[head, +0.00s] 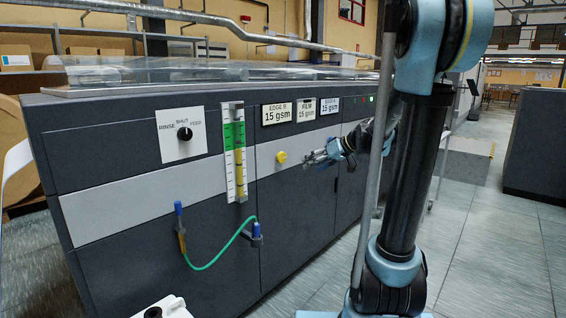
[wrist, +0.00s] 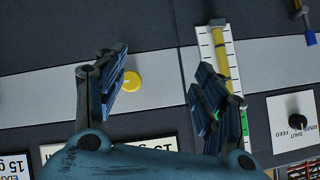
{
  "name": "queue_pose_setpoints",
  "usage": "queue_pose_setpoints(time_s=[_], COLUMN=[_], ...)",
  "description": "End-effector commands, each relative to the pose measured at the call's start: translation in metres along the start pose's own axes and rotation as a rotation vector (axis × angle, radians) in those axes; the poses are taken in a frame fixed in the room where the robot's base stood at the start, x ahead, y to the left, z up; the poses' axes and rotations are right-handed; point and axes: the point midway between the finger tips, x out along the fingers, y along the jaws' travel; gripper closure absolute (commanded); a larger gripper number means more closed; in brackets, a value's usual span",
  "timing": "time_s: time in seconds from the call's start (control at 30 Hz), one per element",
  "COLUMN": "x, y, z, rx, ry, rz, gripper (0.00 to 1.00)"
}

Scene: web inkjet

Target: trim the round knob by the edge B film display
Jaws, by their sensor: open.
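The round yellow knob (head: 281,157) sits on the light grey band of the dark cabinet, below the EDGE B display (head: 277,113), which reads 15 gsm. In the wrist view the knob (wrist: 132,81) shows between the open fingers, close beside the left finger. I cannot tell whether they touch. My gripper (head: 314,158) is open and empty, just right of the knob in the head view; it also spans the wrist view (wrist: 160,80). The display under the palm in the wrist view is partly hidden by my gripper.
Left of the knob are a green-and-yellow sight gauge (head: 234,150) and a black RINSE/SHUT/FEED selector (head: 184,134). A green hose (head: 220,254) hangs between blue-ended fittings. Two more displays, FILM (head: 306,111) and another reading 15 gsm (head: 330,106), stand right of EDGE B.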

Motion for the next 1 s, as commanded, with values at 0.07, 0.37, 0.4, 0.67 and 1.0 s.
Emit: queue_pose_setpoints(time_s=[0.07, 0.37, 0.4, 0.67, 1.0], x=[0.009, 0.033, 0.034, 0.044, 0.095], y=[0.014, 0.054, 0.057, 0.063, 0.057], z=[-0.020, -0.074, -0.077, -0.086, -0.098], rx=[-0.028, -0.117, -0.125, -0.140, -0.140], ry=[0.048, 0.205, 0.217, 0.243, 0.241], rz=[-0.020, -0.064, -0.066, -0.071, -0.072], gripper=[0.36, 0.36, 0.36, 0.36, 0.36])
